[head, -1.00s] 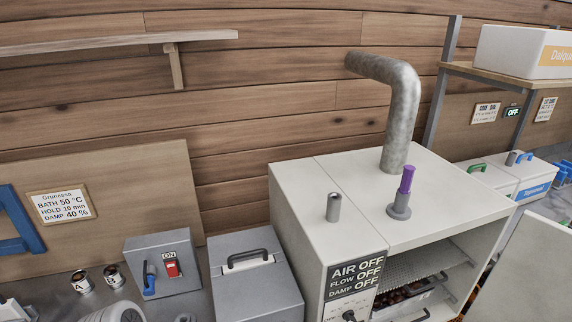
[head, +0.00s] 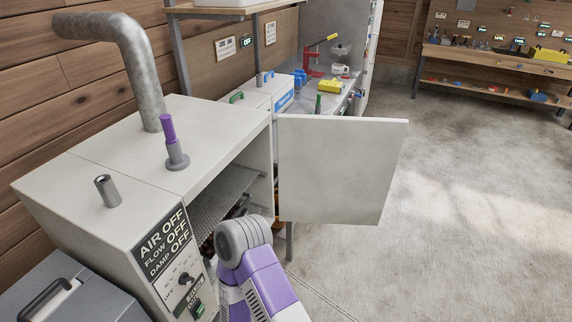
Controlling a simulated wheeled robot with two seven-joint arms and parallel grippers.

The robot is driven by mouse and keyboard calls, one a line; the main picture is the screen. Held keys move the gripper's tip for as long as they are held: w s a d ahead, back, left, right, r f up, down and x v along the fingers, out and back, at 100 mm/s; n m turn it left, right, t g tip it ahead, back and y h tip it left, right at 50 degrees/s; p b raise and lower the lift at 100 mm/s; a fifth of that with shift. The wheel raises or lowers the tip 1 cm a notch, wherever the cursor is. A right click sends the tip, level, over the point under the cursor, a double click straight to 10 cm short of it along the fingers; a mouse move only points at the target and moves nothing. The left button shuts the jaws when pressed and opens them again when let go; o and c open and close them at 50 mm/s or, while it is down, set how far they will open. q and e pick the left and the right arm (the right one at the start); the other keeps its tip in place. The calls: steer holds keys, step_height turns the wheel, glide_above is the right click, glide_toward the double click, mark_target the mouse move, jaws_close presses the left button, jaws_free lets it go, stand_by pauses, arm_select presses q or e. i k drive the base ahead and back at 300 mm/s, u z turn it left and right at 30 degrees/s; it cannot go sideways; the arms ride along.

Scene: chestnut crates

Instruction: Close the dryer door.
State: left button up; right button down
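The dryer (head: 212,125) is a white cabinet at the left of the head view, with a dark panel reading AIR OFF, FLOW OFF, DAMP OFF. Its door (head: 343,165) stands open, swung out to the right of the opening. A wire rack (head: 222,200) shows inside, with dark contents partly hidden below it. A purple and grey arm link of mine is in front of the opening and covers its lower part. Neither gripper can be seen.
A metal pipe (head: 135,65) and a purple-handled knob (head: 170,140) rise from the dryer's top. A grey box (head: 75,290) stands at the near left. A workbench with a red press (head: 315,62) is behind the door. Open concrete floor (head: 460,200) lies to the right.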

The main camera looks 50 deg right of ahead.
mark_target(331, 169)
steer(key=k, duration=1)
steer(key=z, duration=2.8)
steer(key=i, duration=4.95)
steer(key=u, duration=4.25)
